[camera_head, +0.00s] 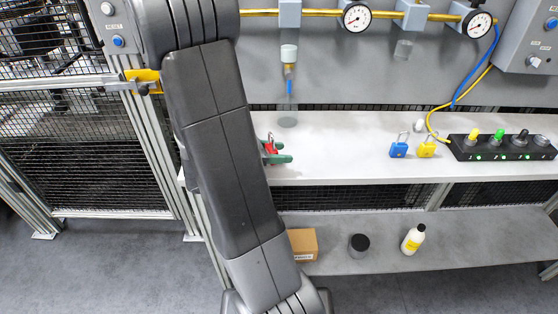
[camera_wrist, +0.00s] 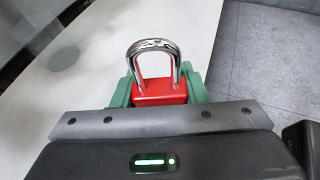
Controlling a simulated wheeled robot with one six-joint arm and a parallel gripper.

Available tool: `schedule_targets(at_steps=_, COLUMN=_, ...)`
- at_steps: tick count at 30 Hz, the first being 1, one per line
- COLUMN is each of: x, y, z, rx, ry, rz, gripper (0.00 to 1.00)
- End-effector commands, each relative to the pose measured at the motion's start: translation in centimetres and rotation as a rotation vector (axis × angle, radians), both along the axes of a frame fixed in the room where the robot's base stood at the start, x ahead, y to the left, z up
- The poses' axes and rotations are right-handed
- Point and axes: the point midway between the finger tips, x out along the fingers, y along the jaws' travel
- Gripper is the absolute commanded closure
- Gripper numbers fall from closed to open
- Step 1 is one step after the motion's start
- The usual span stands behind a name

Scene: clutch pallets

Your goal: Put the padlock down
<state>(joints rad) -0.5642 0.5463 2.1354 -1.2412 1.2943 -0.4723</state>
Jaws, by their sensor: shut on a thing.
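A red padlock (camera_wrist: 160,93) with a closed-looking silver shackle sits between the green fingers of my gripper (camera_wrist: 158,90) in the wrist view. My gripper is shut on its red body, with the shackle pointing away from the palm. In the head view my gripper (camera_head: 271,153) and the red padlock (camera_head: 269,148) are over the left part of the white shelf (camera_head: 340,150). My arm hides part of both there. I cannot tell whether the padlock touches the shelf.
A blue padlock (camera_head: 399,149) and a yellow padlock (camera_head: 427,149) stand further right, beside a black switch box (camera_head: 500,147). A lower shelf (camera_head: 330,259) holds a cardboard box (camera_head: 303,244), a black jar (camera_head: 359,244) and a white bottle (camera_head: 413,239). The upper shelf's middle is clear.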

Motion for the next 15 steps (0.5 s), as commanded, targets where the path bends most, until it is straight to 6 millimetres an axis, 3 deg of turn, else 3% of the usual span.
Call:
schedule_targets(at_steps=6, x=0.0, y=0.0, z=-2.8, rx=-0.002, ry=0.003, rz=0.0, gripper=0.85)
schedule_targets(at_steps=15, x=0.0, y=0.0, z=-3.1, rx=0.0, ry=0.001, rz=0.0, gripper=0.85)
